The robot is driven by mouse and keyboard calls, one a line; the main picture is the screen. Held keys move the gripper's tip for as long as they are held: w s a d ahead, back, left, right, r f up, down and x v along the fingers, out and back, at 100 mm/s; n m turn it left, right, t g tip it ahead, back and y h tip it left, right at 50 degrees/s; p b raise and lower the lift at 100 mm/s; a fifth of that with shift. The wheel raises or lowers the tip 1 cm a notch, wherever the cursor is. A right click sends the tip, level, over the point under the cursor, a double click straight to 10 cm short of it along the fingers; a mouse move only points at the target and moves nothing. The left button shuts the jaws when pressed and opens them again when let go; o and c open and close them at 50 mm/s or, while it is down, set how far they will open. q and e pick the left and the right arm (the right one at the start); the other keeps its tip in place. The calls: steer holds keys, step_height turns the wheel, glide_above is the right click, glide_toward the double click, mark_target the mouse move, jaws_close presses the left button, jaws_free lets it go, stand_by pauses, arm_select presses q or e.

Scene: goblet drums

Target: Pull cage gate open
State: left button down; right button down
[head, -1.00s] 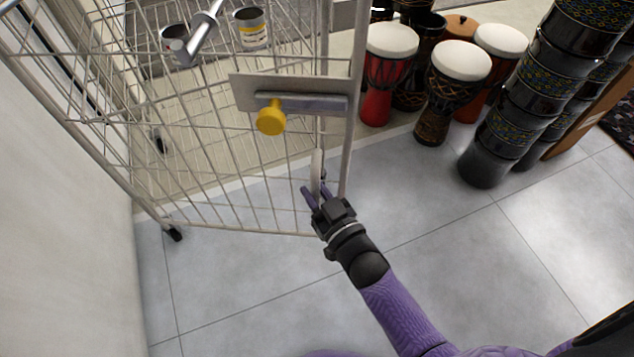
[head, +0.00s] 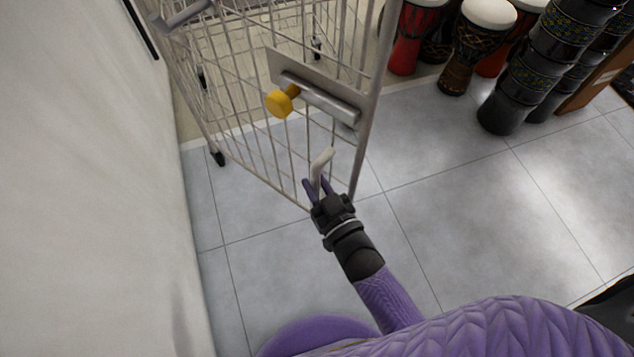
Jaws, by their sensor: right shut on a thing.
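The wire cage gate (head: 255,135) stands at the upper left in the head view, a grid of thin metal bars in a tubular frame. A metal latch plate (head: 318,90) with a yellow knob (head: 279,103) is fixed near its right edge. A pale handle (head: 321,160) sticks out below the latch, near the gate's edge post. My right gripper (head: 318,187), with purple fingers, is shut on this handle. Its fingers partly hide the handle's lower part. My left gripper is not in view.
Goblet drums (head: 466,40) with white heads stand at the upper right, beside a stack of dark patterned drums (head: 530,70). A pale wall (head: 90,200) runs along the left. The grey tiled floor (head: 480,210) is clear in the middle and right.

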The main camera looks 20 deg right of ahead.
steer(key=shift+a, duration=0.15)
steer(key=c, duration=0.5)
jaws_free()
steer(key=shift+c, duration=0.2)
